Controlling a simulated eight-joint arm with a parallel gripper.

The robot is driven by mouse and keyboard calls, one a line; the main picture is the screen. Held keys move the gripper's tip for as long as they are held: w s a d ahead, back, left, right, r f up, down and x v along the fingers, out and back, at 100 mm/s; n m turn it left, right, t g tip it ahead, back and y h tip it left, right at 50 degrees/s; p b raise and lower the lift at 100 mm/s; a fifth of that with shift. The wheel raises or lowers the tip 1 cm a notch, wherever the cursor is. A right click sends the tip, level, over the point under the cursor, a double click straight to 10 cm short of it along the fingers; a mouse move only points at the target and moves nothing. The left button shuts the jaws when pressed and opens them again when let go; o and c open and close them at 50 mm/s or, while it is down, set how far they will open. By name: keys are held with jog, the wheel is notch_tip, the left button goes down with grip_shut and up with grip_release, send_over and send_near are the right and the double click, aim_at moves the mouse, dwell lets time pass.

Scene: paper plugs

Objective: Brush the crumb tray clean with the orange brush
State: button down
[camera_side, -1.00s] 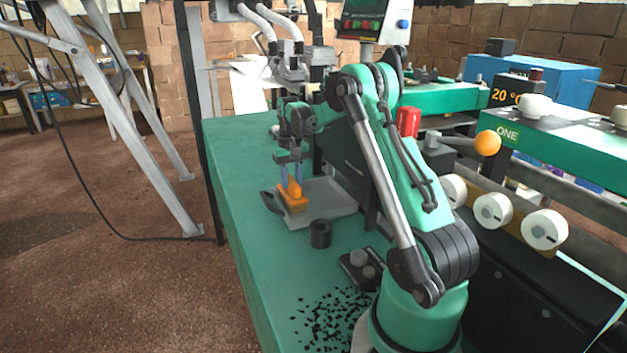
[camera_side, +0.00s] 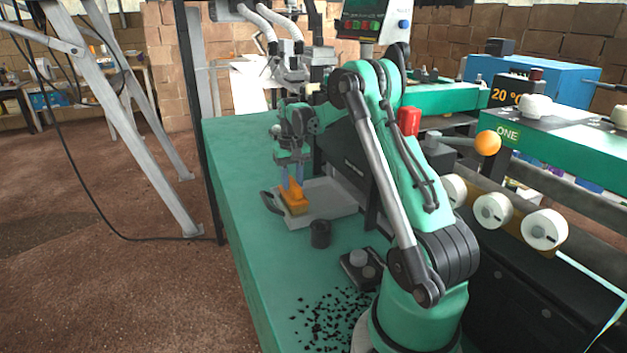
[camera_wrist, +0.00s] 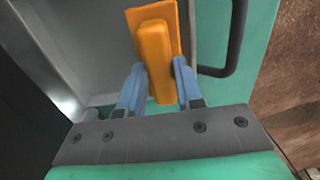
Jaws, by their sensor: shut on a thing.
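My gripper (camera_side: 292,176) is shut on the orange brush (camera_side: 295,196). In the wrist view the blue fingers of my gripper (camera_wrist: 155,92) press on both sides of the handle of the orange brush (camera_wrist: 155,45). The brush's pale bristles show in the side view at the left part of the grey crumb tray (camera_side: 335,205). I cannot tell whether the bristles touch its floor. The tray lies on the green bench, with a dark handle (camera_side: 270,202) at its left. In the wrist view the bare tray floor (camera_wrist: 75,45) shows no clear crumbs.
A black cylinder (camera_side: 320,235) stands just in front of the tray. A dark block with round knobs (camera_side: 360,265) sits nearer my base. Black bits (camera_side: 325,318) lie scattered on the bench's near end. The bench (camera_side: 245,210) is clear left of the tray.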

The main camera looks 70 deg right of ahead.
jog(key=shift+w+d, duration=0.2)
jog(key=shift+d, duration=0.05)
jog(key=shift+s+a, duration=1.2)
jog(key=shift+w+d, duration=0.1)
jog(key=shift+w+d+r, duration=0.45)
jog(key=shift+w+d, duration=0.05)
jog(key=shift+w+a+r, duration=0.25)
jog(key=shift+r, duration=0.6)
jog(key=shift+w+a+r, duration=0.2)
jog(key=shift+w+r, duration=0.05)
jog(key=shift+r, duration=0.55)
jog(key=shift+w+a+r, duration=0.25)
jog(key=shift+r, duration=0.6)
